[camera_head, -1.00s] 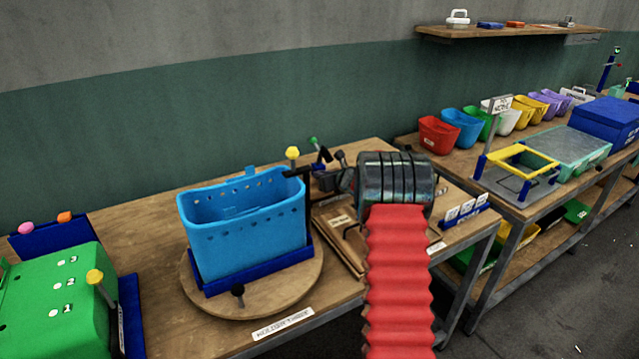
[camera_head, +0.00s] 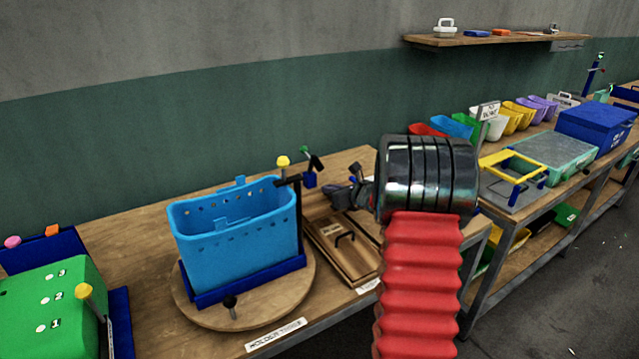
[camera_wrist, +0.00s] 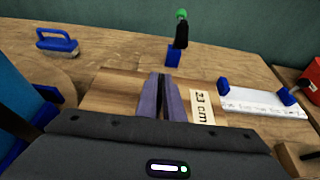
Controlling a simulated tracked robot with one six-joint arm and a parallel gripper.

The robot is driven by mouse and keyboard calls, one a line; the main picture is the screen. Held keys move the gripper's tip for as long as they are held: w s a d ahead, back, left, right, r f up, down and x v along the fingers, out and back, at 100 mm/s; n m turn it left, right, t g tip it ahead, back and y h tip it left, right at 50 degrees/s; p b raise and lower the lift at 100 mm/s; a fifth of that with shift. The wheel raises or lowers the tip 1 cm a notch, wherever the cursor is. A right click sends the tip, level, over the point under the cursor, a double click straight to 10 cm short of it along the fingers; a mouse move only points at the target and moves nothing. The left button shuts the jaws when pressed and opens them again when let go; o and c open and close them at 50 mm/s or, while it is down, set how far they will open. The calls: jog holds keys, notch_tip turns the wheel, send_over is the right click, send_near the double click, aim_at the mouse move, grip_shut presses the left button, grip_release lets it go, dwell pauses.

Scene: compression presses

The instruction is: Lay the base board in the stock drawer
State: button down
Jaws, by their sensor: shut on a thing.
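My gripper (camera_wrist: 163,98) has its two grey fingers close together over a pale wooden board, which I take as the base board (camera_wrist: 118,90). The board carries a white "23 cm" label (camera_wrist: 203,106) at its right. The fingers are shut on the board; their contact point is not clearly visible. In the head view my gripper (camera_head: 338,197) is small and dark, left of my wrist, and I cannot make out the board there. Below it, a flat wooden box with a black handle (camera_head: 352,262) lies at the bench's front edge, probably the stock drawer; its inside is not clearly visible.
A blue perforated tub (camera_head: 235,245) stands on a round wooden turntable (camera_head: 285,308) at the left. A post with a green knob (camera_wrist: 181,30) stands behind the board. A white block with blue ends (camera_wrist: 262,99) lies right of it. A blue-handled tool (camera_wrist: 57,42) lies far left.

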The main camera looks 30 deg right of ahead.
jog(key=s, duration=0.6)
jog(key=shift+s+a, duration=0.15)
jog(key=shift+s, duration=0.05)
jog(key=shift+s, duration=0.1)
dwell(1.4)
